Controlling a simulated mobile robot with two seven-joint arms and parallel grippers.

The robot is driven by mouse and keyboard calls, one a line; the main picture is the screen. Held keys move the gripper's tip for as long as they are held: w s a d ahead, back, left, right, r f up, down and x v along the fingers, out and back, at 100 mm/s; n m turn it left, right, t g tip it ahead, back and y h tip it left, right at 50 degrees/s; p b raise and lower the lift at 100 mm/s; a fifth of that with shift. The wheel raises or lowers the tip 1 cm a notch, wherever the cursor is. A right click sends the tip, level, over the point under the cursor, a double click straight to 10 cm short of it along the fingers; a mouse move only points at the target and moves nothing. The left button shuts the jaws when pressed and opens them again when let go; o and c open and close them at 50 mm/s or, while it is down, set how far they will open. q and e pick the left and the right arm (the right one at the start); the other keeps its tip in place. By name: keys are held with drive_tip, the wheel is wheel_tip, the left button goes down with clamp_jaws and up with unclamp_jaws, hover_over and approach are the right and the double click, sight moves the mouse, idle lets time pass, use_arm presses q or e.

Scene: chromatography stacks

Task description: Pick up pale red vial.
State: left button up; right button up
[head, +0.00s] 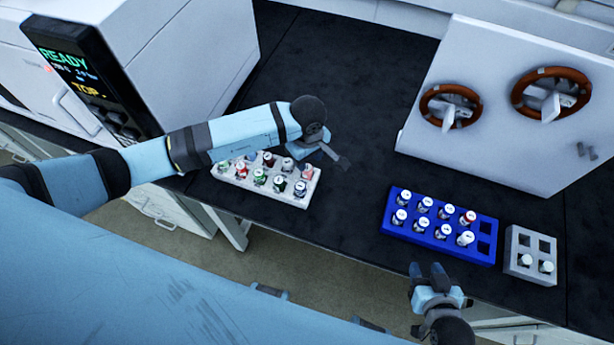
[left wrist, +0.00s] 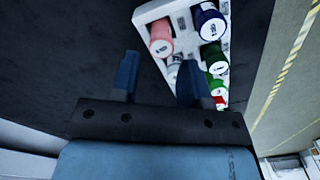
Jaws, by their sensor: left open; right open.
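The pale red vial (left wrist: 161,40) sits at the end of the white rack (left wrist: 143,12) in the left wrist view. A similar pinkish vial top (head: 307,172) shows at the rack's right end in the head view. My left gripper (left wrist: 160,74) is open and empty, with the pale red vial beyond its fingertips and between them in the picture. In the head view my left gripper (head: 322,158) is above the rack's right end and hides part of it. My right gripper (head: 427,272) is open and empty near the table's front edge.
Other vials with coloured caps fill much of the white rack (head: 255,193). A blue rack (head: 430,247) of vials and a small grey rack (head: 530,277) stand at the right. A white machine (head: 500,130) stands behind them. The dark table (head: 355,215) between the racks is clear.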

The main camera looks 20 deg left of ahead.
sight(307, 167)
use_arm(q)
wheel_tip(307, 167, down, 6)
drive_tip(key=b, duration=0.2)
drive_tip(key=shift+r+b, duration=0.2)
drive_tip(key=shift+b, duration=0.15)
drive_tip(key=shift+r, duration=0.1)
drive_tip(key=c, duration=0.7)
drive_tip(key=shift+a+r, duration=0.1)
